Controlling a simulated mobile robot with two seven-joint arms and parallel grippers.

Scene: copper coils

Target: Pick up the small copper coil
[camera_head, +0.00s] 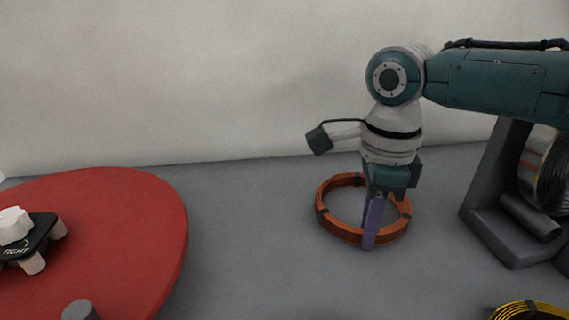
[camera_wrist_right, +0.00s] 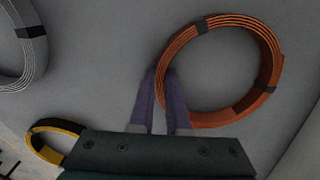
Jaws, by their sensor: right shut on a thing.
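The copper coil (camera_head: 338,229) is an orange-brown ring with dark bands, lying about flat at the grey surface. I cannot tell whether it touches that surface. My right gripper (camera_head: 369,241) points down at the coil's near rim, its purple fingers shut on the rim. In the right wrist view the coil (camera_wrist_right: 273,62) fills the upper right, and the fingers of the gripper (camera_wrist_right: 161,78) meet its left rim. Part of the rim is hidden by the fingers. My left gripper is not in view.
A red round table (camera_head: 120,235) with a small black-and-white device (camera_head: 28,240) stands at left. A dark stand (camera_head: 495,195) holding a spool is at right. A yellow coil (camera_head: 528,311) lies at the bottom right. A silver coil (camera_wrist_right: 38,55) shows in the wrist view.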

